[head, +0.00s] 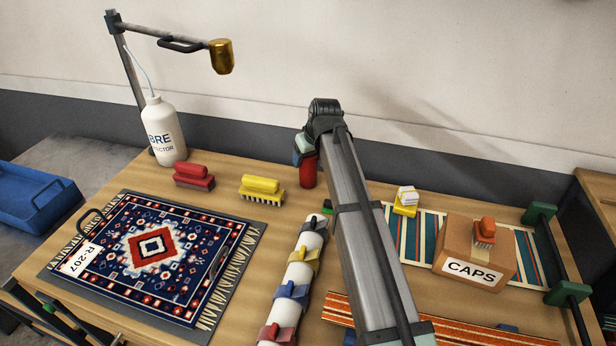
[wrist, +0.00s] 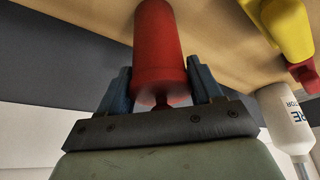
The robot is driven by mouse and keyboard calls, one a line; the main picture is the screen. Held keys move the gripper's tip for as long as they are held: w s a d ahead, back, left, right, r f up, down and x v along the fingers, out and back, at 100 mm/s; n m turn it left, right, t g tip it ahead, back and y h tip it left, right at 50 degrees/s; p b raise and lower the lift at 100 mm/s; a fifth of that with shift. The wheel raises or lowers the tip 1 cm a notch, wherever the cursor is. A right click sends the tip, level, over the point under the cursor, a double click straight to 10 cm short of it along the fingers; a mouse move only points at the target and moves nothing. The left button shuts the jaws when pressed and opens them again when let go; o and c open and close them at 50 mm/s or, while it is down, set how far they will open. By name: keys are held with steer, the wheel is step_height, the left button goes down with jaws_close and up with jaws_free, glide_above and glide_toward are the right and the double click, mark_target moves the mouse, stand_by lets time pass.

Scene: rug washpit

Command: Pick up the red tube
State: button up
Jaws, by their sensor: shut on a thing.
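The red tube (head: 308,172) is at the back middle of the table in the head view, partly hidden by my arm. In the wrist view the red tube (wrist: 159,50) lies between the two blue fingers of my gripper (wrist: 160,88). My gripper (head: 304,153) is shut on the red tube. In the head view its fingers are mostly hidden behind the arm. The tube looks upright and at or near the table top; I cannot tell whether it touches the table.
A yellow brush (head: 262,188) and a red brush (head: 194,177) lie left of the tube. A white bottle (head: 163,130) stands behind them. A patterned rug (head: 150,255) is at the left front. A white roll with coloured clips (head: 292,285) and a CAPS box (head: 473,255) are nearer.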

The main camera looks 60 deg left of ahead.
jaws_close()
steer(key=shift+r, duration=0.15)
